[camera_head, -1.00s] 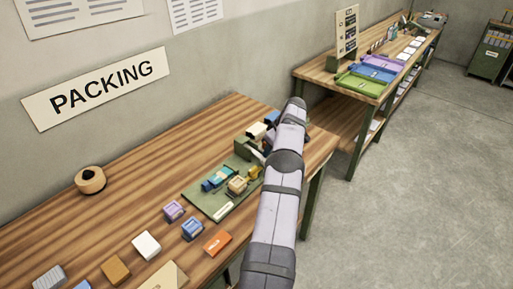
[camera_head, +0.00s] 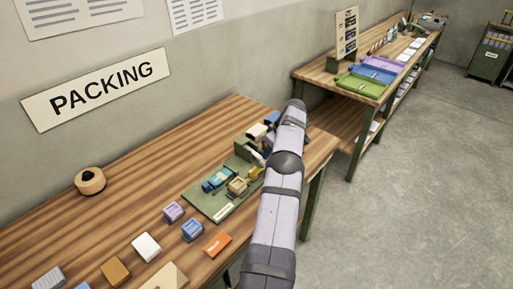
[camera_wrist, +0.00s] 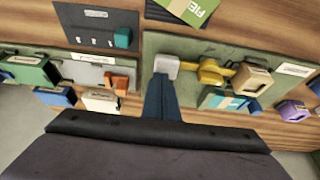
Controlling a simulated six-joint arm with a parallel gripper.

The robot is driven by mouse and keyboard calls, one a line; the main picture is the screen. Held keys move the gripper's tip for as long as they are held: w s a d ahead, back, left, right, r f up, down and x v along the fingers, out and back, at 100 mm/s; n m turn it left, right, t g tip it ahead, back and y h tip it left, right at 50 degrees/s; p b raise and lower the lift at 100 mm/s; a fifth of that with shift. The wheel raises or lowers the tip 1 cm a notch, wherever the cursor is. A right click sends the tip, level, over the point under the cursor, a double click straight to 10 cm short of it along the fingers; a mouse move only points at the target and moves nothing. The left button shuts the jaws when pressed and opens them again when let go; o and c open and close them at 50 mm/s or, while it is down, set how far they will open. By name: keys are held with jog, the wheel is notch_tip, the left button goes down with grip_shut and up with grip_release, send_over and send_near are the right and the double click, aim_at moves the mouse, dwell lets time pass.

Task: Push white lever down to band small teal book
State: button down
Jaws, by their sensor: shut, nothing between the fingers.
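The small teal book (camera_head: 216,180) lies on the green mat (camera_head: 207,205) in the head view, beside a tan block. It also shows in the wrist view (camera_wrist: 222,98), beside a yellow piece (camera_wrist: 212,72). The white lever (camera_head: 257,153) shows partly by the green stand, beside my arm. In the wrist view, a white block (camera_wrist: 166,66), seemingly the lever's end, lies at the tip of my gripper (camera_wrist: 161,84). My gripper is shut and empty. I cannot tell whether it touches the white block. In the head view my arm hides the gripper.
Several small books and blocks, such as an orange one (camera_head: 217,243) and a white one (camera_head: 146,246), lie on the near table. A tape roll (camera_head: 90,180) stands by the wall. In the wrist view a grey panel (camera_wrist: 100,22) and books lie to the left.

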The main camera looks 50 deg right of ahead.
notch_tip(320, 180, up, 9)
jog(key=p, duration=0.6)
jog(key=shift+f+p, duration=0.15)
jog(key=shift+p, duration=0.15)
dwell(0.4)
jog(key=w+a+r+g+b, duration=0.15)
jog(key=w+a, duration=0.25)
jog(key=a, duration=0.4)
jog(key=w+a+r+p, duration=0.1)
jog(key=w+a+r, duration=0.15)
jog(key=a, duration=0.55)
jog(key=s+a+g+y+b, duration=0.1)
jog(key=a, duration=1.6)
jog(key=s+a+f+g, duration=0.1)
jog(key=s+a+f, duration=0.1)
jog(key=s+a, duration=0.7)
jog(key=s+a+f+g+h+b, duration=0.1)
jog(key=s+a+f, duration=0.1)
jog(key=s+a, duration=0.8)
jog(key=s, duration=0.3)
jog(key=shift+a, duration=0.15)
